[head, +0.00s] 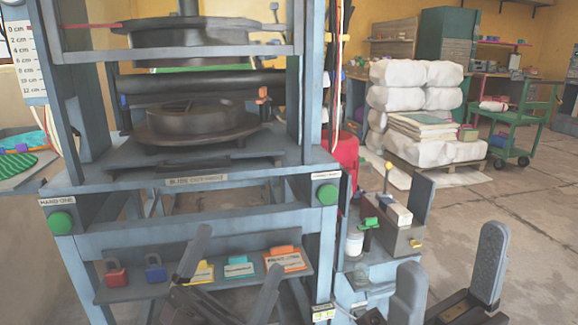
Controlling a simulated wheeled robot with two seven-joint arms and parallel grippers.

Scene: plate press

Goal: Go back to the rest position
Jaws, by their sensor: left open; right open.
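A blue-grey plate press (140,180) fills the left half of the head view, with a dark round lower platen (200,122) beneath a dark upper platen (195,38). Green buttons sit at its front corners, left (61,222) and right (327,194). My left gripper (238,250) is open and empty, in front of the press's lower shelf and overlapping it in the picture. My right gripper (453,248) is open and empty at the lower right, over the floor and clear of the press in the picture. Both arms are mostly cut off by the bottom edge.
The lower shelf holds a red padlock (116,274), a blue padlock (155,268) and several coloured tags. A side stand (375,268) with a white cup (354,244) and small items is between the grippers. White sacks (415,85) and a green cart (520,115) stand behind. Floor is open at right.

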